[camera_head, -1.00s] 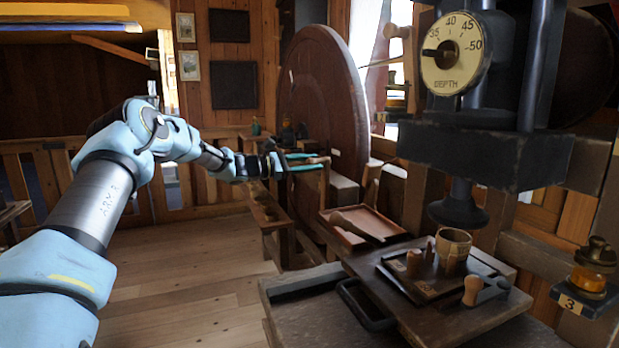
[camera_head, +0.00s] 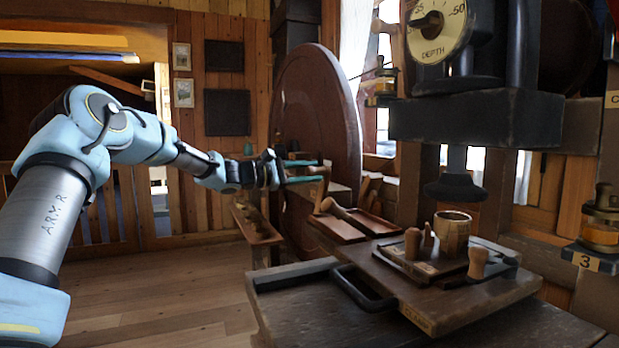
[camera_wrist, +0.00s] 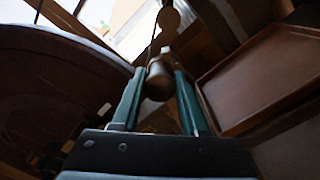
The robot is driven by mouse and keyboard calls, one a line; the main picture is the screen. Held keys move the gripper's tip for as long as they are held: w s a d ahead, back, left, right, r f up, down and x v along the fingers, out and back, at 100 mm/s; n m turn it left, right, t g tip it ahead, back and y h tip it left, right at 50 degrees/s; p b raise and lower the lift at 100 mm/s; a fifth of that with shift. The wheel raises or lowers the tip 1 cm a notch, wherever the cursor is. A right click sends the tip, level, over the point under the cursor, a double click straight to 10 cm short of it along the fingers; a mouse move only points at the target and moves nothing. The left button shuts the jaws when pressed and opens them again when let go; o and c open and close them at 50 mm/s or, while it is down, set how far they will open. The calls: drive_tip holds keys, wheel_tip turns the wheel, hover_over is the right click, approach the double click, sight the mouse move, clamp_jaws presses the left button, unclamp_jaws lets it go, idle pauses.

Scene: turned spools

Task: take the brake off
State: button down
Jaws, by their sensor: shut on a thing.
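My gripper (camera_head: 312,171) is at the end of my outstretched arm, beside the large dark red wheel (camera_head: 312,100). Its teal fingers are shut on a rounded wooden handle (camera_head: 319,170). The wrist view shows the handle's brownish knob (camera_wrist: 158,82) between the fingertips. The rest of the handle and what it joins are mostly hidden, so I cannot tell from its position whether the brake is on.
A wooden tray (camera_head: 334,229) with a mallet-like tool lies right of the wheel. A press with a depth dial (camera_head: 437,30) stands over a board with pegs and a cup (camera_head: 453,234). A low bench (camera_head: 254,226) is left of the wheel. Floor is clear at left.

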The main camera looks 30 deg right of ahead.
drive_tip(key=shift+s+f, duration=0.2)
drive_tip(key=shift+c, duration=2.2)
unclamp_jaws()
drive_tip(key=shift+r, duration=0.1)
drive_tip(key=shift+a, duration=0.15)
drive_tip(key=w+a+b, duration=0.1)
drive_tip(key=a, duration=0.9)
drive_tip(key=shift+w+a+b, duration=0.2)
drive_tip(key=shift+a+b, duration=0.05)
drive_tip(key=shift+b, duration=0.1)
